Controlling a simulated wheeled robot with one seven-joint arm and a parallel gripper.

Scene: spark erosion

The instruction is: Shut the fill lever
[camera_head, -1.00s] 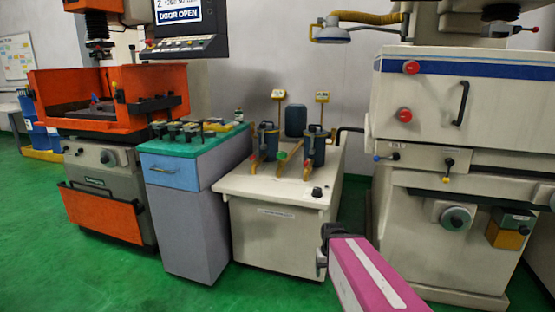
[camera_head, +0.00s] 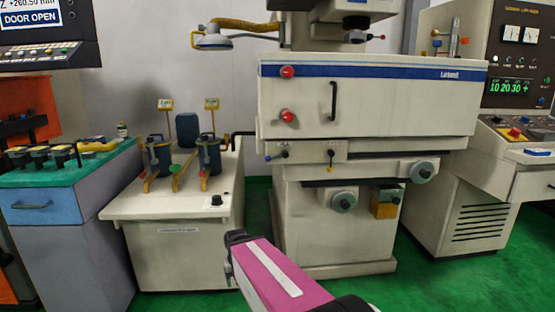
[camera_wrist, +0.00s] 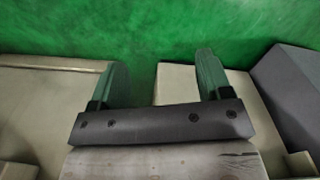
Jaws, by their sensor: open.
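The pale machine (camera_head: 300,105) with a blue stripe stands at the middle. No readable label shows which is the fill lever. Red knobs (camera_head: 287,117) sit on the tank front beside a black vertical handle (camera_head: 333,101). My gripper (camera_wrist: 160,74) is open and empty in the wrist view, fingers apart above floor and pale cabinet tops. In the head view my pink arm ends low in front, well apart from the levers.
A pale cabinet (camera_head: 175,205) with dark pumps stands left of the machine. A green-topped drawer unit (camera_head: 60,175) is further left. A control console (camera_head: 520,90) stands at the right. Green floor (camera_head: 400,285) is clear in front.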

